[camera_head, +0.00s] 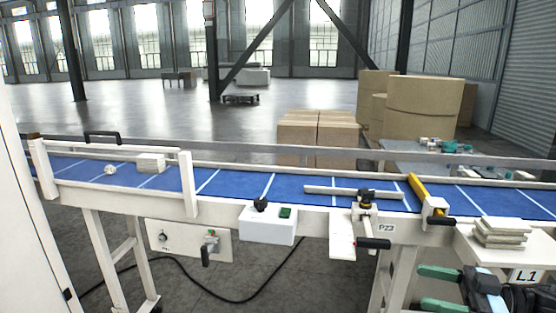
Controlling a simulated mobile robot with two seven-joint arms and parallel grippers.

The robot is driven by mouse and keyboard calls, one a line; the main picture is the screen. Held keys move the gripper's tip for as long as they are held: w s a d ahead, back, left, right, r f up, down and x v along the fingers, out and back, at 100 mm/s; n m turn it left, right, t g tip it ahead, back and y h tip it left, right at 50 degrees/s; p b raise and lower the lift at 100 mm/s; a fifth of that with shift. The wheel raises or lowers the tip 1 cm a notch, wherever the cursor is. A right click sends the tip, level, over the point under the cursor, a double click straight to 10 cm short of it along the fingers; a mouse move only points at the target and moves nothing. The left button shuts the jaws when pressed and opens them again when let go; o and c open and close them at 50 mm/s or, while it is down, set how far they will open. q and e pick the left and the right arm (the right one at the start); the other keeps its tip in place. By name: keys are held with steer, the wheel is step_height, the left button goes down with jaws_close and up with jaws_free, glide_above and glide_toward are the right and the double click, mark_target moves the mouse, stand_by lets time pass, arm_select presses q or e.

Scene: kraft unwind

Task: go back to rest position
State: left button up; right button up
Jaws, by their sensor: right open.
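My right gripper (424,287) shows at the lower right, with two green fingers spread apart and nothing between them. It is below the front edge of the blue conveyor (235,185), under a white shelf (490,243) marked L1 that bears a stack of pale flat pieces (500,231). The gripper is apart from the stack. My left gripper is not in view.
A white control box (268,226) and a panel with a handle (190,241) hang on the conveyor's front. A black-handled lever (372,243) sticks out near the P23 label. Cartons (318,131) and large brown rolls (425,100) stand behind.

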steer(key=s+a+f+m+t+h, duration=0.3)
steer(key=a+f, duration=0.5)
steer(key=f, duration=0.2)
steer(key=s+a+f+m+t+h, duration=0.2)
steer(key=a+f+m+t, duration=0.1)
steer(key=a+f, duration=0.6)
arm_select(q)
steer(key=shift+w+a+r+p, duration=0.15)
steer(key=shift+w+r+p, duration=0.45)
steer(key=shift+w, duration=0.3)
arm_select(e)
steer(key=s+d+f+m+g+h, duration=0.2)
steer(key=s+d+f+h, duration=0.1)
steer(key=s+f, duration=0.6)
steer(key=s+d+f+m+g+h, duration=0.2)
steer(key=s+f+h, duration=0.4)
steer(key=s+f, duration=0.3)
steer(key=s+d+m, duration=0.1)
steer(key=s, duration=0.3)
steer(key=shift+s+g+h, duration=0.2)
steer(key=shift+g+h, duration=0.1)
